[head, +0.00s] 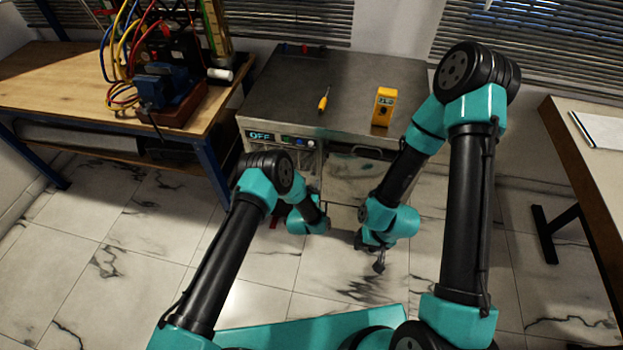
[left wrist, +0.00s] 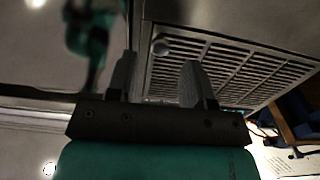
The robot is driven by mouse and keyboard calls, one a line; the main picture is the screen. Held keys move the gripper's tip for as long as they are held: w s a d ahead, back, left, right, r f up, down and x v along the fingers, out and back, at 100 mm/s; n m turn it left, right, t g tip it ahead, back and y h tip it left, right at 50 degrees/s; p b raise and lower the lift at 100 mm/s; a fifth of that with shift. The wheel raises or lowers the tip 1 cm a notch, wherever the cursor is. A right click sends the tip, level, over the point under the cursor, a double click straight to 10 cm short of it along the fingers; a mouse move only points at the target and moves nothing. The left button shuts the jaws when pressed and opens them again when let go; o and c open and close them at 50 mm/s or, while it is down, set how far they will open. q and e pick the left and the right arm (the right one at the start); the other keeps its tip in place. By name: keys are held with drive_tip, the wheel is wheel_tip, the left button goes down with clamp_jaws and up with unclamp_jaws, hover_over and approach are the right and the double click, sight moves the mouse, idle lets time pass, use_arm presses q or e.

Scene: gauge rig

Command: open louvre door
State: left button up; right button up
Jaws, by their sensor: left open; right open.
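The louvre door (left wrist: 235,68) is a grey metal panel with rows of slats, seen at a slant in the left wrist view. A round knob (left wrist: 161,46) sits near its corner. It belongs to the grey metal cabinet (head: 290,85), whose front is partly hidden by my arms in the head view. My left gripper (left wrist: 157,80) is open and empty, with the knob showing beyond and between its fingertips. I cannot tell the exact gap, and see no contact. My right gripper (head: 379,264) is open and points down over the floor in front of the cabinet.
A yellow meter (head: 384,106) and a yellow-handled screwdriver (head: 323,99) lie on the cabinet top. A display reading OFF (head: 261,135) is on its front. A wooden bench (head: 50,85) stands left and a desk (head: 590,150) right. The tiled floor in front is clear.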

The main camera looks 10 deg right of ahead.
use_arm(q)
drive_tip(key=shift+x, duration=1.45)
clamp_jaws()
